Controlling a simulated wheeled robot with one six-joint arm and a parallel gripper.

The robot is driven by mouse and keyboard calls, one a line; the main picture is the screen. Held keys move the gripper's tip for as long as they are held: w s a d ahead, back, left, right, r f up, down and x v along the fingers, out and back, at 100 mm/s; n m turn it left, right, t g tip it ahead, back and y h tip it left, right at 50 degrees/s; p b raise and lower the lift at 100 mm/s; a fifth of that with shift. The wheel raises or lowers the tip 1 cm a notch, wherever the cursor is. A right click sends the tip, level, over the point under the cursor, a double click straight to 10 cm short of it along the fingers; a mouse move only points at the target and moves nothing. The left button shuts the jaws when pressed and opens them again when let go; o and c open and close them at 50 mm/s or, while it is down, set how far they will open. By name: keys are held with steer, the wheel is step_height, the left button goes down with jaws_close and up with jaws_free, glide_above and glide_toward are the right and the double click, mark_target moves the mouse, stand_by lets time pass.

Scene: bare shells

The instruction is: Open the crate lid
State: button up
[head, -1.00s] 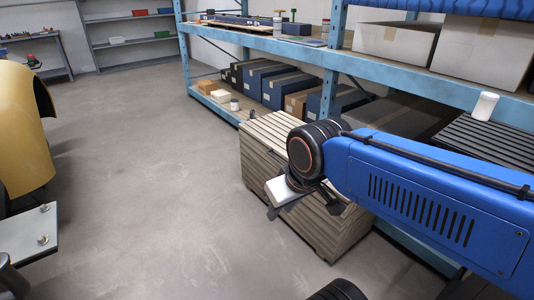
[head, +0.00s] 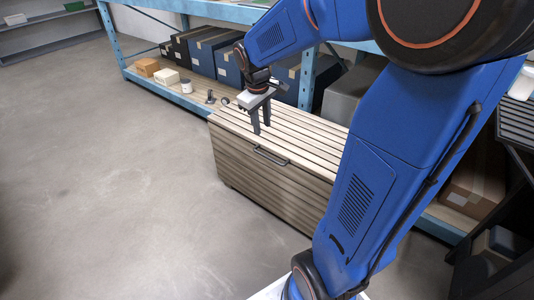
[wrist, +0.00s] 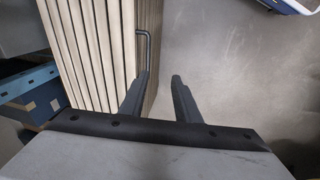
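The wooden crate (head: 255,187) stands on the floor in front of the blue shelf. Its slatted lid (head: 300,146) lies shut. A dark bar handle (head: 271,157) sits on the front near the lid's edge; it also shows in the wrist view (wrist: 147,48). My gripper (head: 262,128) hangs over the lid in the head view, behind the handle, fingers down and empty. In the wrist view my gripper (wrist: 162,80) is open, with the left finger overlapping the crate's edge and the right finger over floor. The handle lies beyond the fingertips, not between them.
The blue shelf (head: 186,99) runs behind the crate, with several blue boxes (head: 203,51), small cartons and a white can (head: 186,86) on its lower level. A dark rack stands at the right. The floor (head: 110,180) left of the crate is clear.

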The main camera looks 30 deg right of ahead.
steer(key=w+d+f, duration=0.3)
steer(key=w+f, duration=0.1)
steer(key=w, duration=0.2)
steer(key=shift+n+g, duration=0.4)
steer(key=shift+n, duration=0.1)
steer(key=d+f, duration=0.1)
steer(key=f, duration=0.4)
steer(key=d+f, duration=0.1)
steer(key=f, duration=0.5)
steer(key=d+f, duration=0.1)
steer(key=f, duration=0.5)
steer(key=shift+w, duration=0.35)
jaws_close()
